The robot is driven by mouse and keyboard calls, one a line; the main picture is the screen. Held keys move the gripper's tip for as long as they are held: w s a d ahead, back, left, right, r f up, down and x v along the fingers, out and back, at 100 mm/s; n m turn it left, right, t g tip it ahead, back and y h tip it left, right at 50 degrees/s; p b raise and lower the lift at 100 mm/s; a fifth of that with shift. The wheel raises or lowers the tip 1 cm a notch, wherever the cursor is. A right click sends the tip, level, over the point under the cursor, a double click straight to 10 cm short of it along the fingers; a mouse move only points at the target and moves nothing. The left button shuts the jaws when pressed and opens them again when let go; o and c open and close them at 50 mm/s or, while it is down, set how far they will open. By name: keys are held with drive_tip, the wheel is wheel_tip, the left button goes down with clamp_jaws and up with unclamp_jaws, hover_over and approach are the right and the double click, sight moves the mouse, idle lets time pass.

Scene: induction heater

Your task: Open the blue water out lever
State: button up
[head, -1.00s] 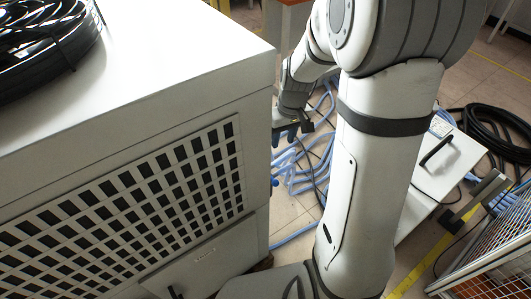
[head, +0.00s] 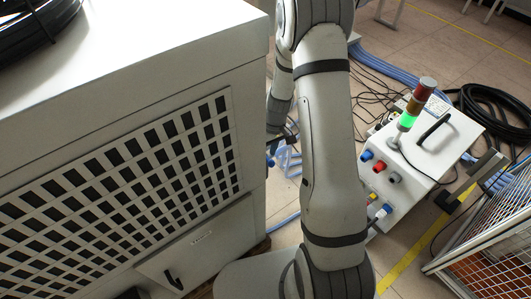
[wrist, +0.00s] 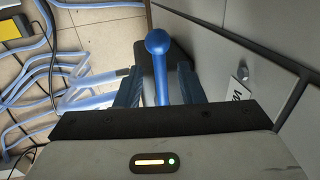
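The blue lever (wrist: 158,70) has a round ball end and shows in the middle of the wrist view, beside the grey cabinet wall. My gripper (wrist: 158,88) is open, with one blue finger on each side of the lever. A gap shows between the lever and each finger, so it does not look gripped. The lever's lower end is hidden behind the gripper body. In the head view my gripper is mostly hidden by the cabinet corner and my arm.
The grey cabinet (head: 140,75) with a grille fills the left of the head view. A white control box (head: 425,150) with a lit green signal lamp (head: 406,120) stands at right. Blue hoses (wrist: 50,70) lie on the tiled floor. A wire-mesh cage (head: 490,230) stands at lower right.

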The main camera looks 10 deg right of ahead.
drive_tip(key=shift+a+f, duration=0.1)
drive_tip(key=shift+f, duration=0.3)
drive_tip(key=shift+c, duration=0.4)
clamp_jaws()
drive_tip(key=shift+a, duration=0.25)
drive_tip(key=shift+d, duration=0.15)
